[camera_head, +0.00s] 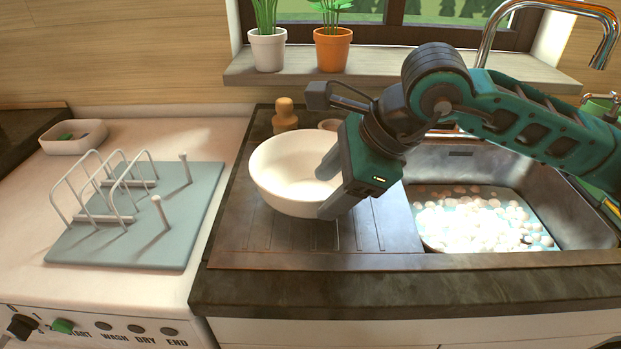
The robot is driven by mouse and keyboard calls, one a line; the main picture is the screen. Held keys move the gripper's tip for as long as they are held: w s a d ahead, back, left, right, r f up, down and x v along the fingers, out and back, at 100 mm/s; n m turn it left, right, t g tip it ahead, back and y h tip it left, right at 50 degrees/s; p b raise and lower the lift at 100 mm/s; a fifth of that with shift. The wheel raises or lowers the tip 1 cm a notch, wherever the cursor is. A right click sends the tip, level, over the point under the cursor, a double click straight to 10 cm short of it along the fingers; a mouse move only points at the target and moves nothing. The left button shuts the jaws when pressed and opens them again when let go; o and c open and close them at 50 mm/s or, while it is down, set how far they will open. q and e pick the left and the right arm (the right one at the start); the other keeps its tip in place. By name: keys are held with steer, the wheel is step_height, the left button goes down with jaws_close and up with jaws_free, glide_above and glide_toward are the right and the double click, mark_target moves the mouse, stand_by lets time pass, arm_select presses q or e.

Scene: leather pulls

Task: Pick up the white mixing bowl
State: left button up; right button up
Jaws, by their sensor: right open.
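The white mixing bowl (288,177) stands on the dark ridged drainboard (300,240) left of the sink. It looks slightly tilted, its opening facing up and towards me. My right gripper (329,187) reaches in from the right and is open at the bowl's right side. One finger is over the bowl's inside and the other is outside its near right wall, so the rim lies between them. I cannot tell whether the fingers touch the bowl. My left gripper is not in view.
A sink with foamy water (480,222) and a tall faucet (488,40) is on the right. A wooden peg-like object (285,115) stands behind the bowl. A blue-grey dish rack (130,250) is on the left counter. Potted plants (267,50) line the windowsill.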

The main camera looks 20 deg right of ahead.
mark_target(313, 205)
steer(key=x, duration=0.5)
steer(key=shift+s+a, duration=0.1)
steer(key=shift+a, duration=0.15)
steer(key=shift+c, duration=0.2)
jaws_close()
steer(key=shift+r, duration=0.1)
